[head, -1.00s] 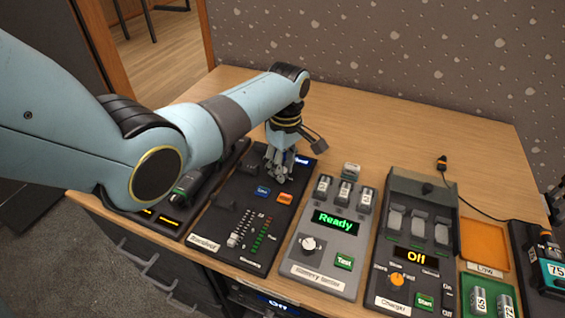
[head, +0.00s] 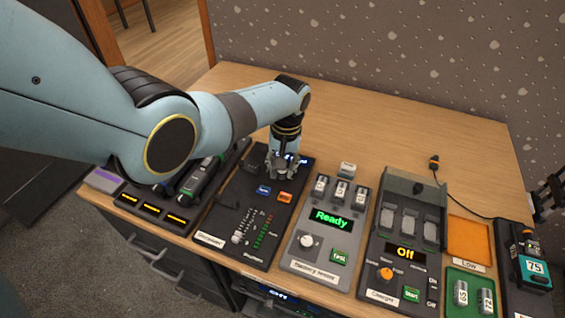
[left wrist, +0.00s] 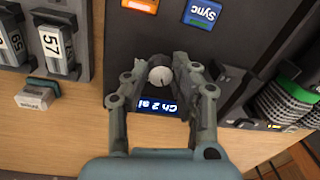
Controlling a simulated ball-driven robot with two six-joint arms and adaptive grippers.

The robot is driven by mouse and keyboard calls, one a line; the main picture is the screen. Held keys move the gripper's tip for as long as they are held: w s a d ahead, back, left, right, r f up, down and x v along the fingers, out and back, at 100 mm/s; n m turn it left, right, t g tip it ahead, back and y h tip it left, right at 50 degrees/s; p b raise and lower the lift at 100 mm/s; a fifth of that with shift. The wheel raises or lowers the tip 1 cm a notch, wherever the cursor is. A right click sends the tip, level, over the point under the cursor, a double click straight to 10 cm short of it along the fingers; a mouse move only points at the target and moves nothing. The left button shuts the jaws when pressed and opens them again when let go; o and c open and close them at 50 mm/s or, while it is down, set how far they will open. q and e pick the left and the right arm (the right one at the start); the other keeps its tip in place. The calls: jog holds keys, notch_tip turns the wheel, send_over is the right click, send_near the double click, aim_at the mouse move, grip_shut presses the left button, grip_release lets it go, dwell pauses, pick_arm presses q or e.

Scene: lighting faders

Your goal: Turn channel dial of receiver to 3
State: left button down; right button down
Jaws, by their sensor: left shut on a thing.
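The receiver (head: 232,220) is a dark grey panel with blue and orange buttons and a fader. Its channel dial (left wrist: 160,77) is a small pale round knob in the left wrist view. My left gripper (left wrist: 162,68) is shut on it, one finger on each side. In the head view my left gripper (head: 283,172) comes down on the receiver's far end and hides the dial. A dark gripper-like part (head: 550,192), probably my right gripper, shows at the right edge.
The battery tester (head: 322,240) showing "Ready" stands right of the receiver, then the charger (head: 400,265) showing "Off". Dark handheld microphones (head: 205,180) lie in a unit at the left. The table's back (head: 400,120) is clear.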

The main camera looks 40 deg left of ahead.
aim_at(283, 172)
pick_arm(q)
jog(key=m+p, duration=0.1)
jog(key=m, duration=0.4)
jog(key=m+p, duration=0.1)
jog(key=m, duration=0.5)
jog(key=shift+t+p, duration=0.3)
jog(key=shift+m, duration=0.3)
jog(key=c, duration=1.1)
grip_release()
jog(key=r, duration=1.2)
jog(key=shift+s+d, duration=0.25)
jog(key=shift+d, duration=0.05)
